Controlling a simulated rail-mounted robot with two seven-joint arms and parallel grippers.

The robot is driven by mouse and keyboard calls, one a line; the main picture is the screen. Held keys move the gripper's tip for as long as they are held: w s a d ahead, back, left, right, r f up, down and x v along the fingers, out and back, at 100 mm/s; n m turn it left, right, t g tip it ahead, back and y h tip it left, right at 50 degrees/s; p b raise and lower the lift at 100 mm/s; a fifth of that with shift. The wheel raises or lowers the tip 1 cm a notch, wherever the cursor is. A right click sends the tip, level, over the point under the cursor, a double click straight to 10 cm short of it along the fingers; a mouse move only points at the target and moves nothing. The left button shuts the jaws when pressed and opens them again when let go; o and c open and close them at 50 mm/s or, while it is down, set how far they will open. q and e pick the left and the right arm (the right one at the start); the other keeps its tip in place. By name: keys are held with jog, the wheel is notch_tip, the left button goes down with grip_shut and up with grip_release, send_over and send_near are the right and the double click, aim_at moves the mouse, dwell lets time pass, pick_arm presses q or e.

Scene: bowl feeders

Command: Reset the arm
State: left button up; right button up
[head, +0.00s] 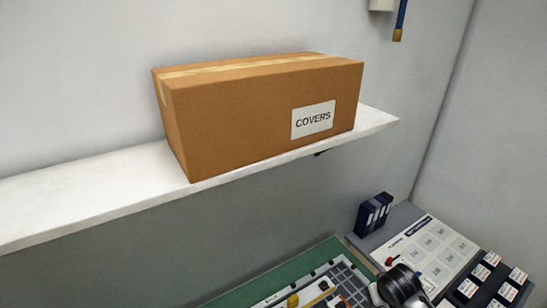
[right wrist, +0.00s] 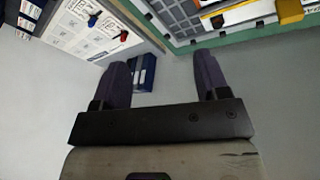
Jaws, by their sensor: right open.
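My right gripper (right wrist: 162,75) shows in the right wrist view, with its two dark fingers set wide apart and nothing between them that it grips. A dark blue binder group (right wrist: 143,75) appears beyond the fingers, apart from them. My left gripper is in neither view. The head view does not clearly show either gripper's fingers.
A cardboard box labelled COVERS (head: 255,115) sits on a white wall shelf (head: 80,190). Below are blue binders (head: 372,214), a planning board (head: 437,252), a dark rack of labelled cards (head: 490,280) and a green mat (head: 315,262) with a grey tray and tools.

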jog(key=a+r+n+t, duration=0.4)
jog(key=a+r, duration=0.1)
jog(key=r, duration=0.3)
jog(key=s+a+r+t+y, duration=0.15)
jog(key=s+a, duration=0.35)
jog(key=s, duration=0.5)
jog(key=s+f+m+g, duration=0.1)
jog(key=s+f+g, duration=0.1)
jog(key=s+f, duration=0.5)
jog(key=s+a+f+m+g, duration=0.1)
jog(key=s+f+g, duration=0.15)
jog(key=s, duration=0.75)
jog(key=s+f+m+g, duration=0.1)
jog(key=s+f, duration=0.5)
jog(key=s, duration=0.3)
notch_tip(320, 180, up, 13)
jog(key=p, duration=1.3)
jog(key=shift+w+r+y, duration=0.15)
jog(key=shift+w+y, duration=0.1)
jog(key=shift+y, duration=0.1)
jog(key=shift+a, duration=0.1)
